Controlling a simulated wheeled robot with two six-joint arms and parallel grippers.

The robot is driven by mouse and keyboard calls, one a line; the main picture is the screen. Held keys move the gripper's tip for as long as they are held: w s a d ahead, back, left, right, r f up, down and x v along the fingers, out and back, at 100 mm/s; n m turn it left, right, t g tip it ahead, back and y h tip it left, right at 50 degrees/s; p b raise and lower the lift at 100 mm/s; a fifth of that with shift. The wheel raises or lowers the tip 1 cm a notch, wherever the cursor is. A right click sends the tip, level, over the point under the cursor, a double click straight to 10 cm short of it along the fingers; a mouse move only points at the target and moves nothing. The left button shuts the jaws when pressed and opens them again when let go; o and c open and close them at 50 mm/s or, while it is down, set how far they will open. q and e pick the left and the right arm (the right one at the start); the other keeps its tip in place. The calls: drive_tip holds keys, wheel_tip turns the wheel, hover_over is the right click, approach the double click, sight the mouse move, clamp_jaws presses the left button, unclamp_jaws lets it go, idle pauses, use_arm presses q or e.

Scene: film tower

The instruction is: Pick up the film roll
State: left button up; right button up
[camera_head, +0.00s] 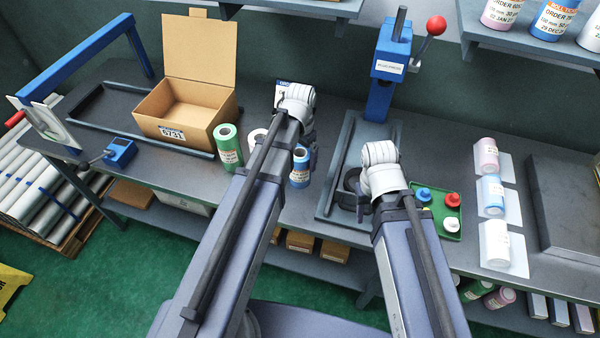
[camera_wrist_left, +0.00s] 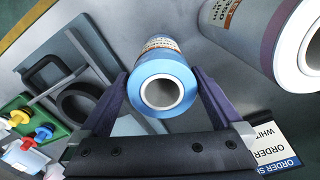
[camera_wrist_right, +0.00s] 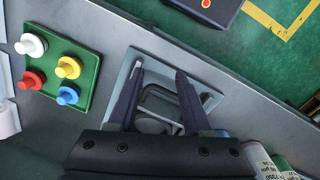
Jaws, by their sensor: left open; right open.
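A blue film roll (camera_head: 300,172) with a printed label stands on the workbench, partly hidden by my left arm. In the left wrist view the blue roll (camera_wrist_left: 168,68) lies between the two fingers of my left gripper (camera_wrist_left: 163,85), which is open; I cannot tell whether they touch it. A white film roll (camera_head: 256,143) and a green film roll (camera_head: 229,146) stand to its left. The white roll (camera_wrist_left: 255,30) appears large in the left wrist view. My right gripper (camera_wrist_right: 160,70) is open and empty above a grey tray (camera_wrist_right: 203,88). Its fingers are mostly hidden in the head view.
An open cardboard box (camera_head: 175,130) stands behind the rolls. A blue press (camera_head: 390,62) with a red knob stands at the back. A green tray (camera_head: 448,228) with coloured knobs lies right of my right gripper. Several rolls on white holders (camera_head: 517,255) stand further right.

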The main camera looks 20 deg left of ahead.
use_arm(q)
drive_tip(key=shift+f, duration=0.1)
wheel_tip(320, 180, down, 5)
drive_tip(key=b, duration=0.5)
drive_tip(key=shift+w+f, duration=0.1)
drive_tip(key=shift+f, duration=0.05)
use_arm(e)
wheel_tip(320, 180, down, 5)
drive_tip(key=shift+f, duration=0.2)
use_arm(q)
clamp_jaws()
